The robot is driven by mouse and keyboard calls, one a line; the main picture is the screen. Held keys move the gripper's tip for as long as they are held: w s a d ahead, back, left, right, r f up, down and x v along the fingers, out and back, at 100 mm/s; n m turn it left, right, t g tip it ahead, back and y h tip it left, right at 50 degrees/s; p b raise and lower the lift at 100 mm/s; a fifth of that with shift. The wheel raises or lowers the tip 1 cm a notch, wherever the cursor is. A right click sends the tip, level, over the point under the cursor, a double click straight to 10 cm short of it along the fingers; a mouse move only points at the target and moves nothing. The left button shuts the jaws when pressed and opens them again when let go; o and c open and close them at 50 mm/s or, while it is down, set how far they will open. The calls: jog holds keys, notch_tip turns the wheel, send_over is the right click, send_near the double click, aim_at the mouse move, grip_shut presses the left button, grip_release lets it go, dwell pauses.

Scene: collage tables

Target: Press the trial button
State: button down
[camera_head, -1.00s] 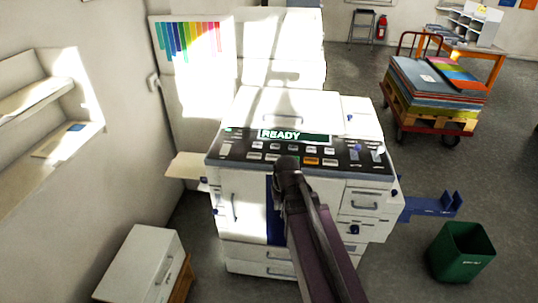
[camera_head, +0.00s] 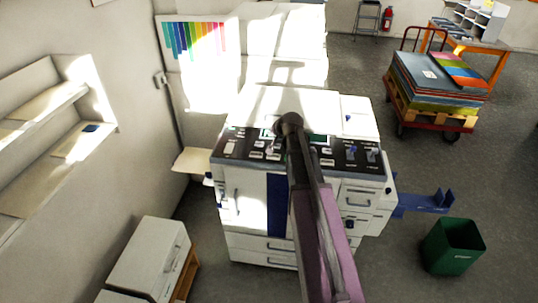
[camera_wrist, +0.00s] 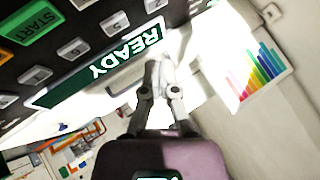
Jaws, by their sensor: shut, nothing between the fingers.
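A white copier-like machine (camera_head: 262,100) has a dark control panel (camera_head: 345,150) with several small keys. In the wrist view the panel shows a green START button (camera_wrist: 33,22), several pale keys (camera_wrist: 72,48) and a green display (camera_wrist: 120,52) reading READY. I cannot make out which key is the trial button. My gripper is shut and empty. In the wrist view its fingertips (camera_wrist: 158,68) are close in front of the display's end; I cannot tell whether they touch. In the head view my arm hides the middle of the panel and part of the display.
A colour chart (camera_head: 195,40) hangs on the wall behind the machine. A pale side tray (camera_head: 193,160) and a blue tray (camera_head: 425,202) stick out from it. A green bin (camera_head: 454,247) and a loaded cart (camera_head: 432,120) stand right. Open floor lies beyond.

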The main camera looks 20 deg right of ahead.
aim_at(274, 157)
jog(key=shift+d+f, duration=0.1)
jog(key=shift+d, duration=0.15)
notch_tip(274, 157, down, 9)
jog(key=b, duration=0.8)
jog(key=shift+r+b, duration=0.2)
jog(key=shift+b, duration=0.2)
jog(key=shift+f, duration=0.15)
dwell(1.4)
jog(key=shift+s+f+b, duration=0.1)
jog(key=shift+f+b, duration=0.15)
jog(key=shift+b, duration=0.2)
jog(key=shift+f+b, duration=0.35)
jog(key=shift+f, duration=0.05)
dwell(0.7)
jog(key=shift+r, duration=0.15)
dwell(0.3)
jog(key=shift+r+p, duration=0.7)
jog(key=shift+p, duration=0.1)
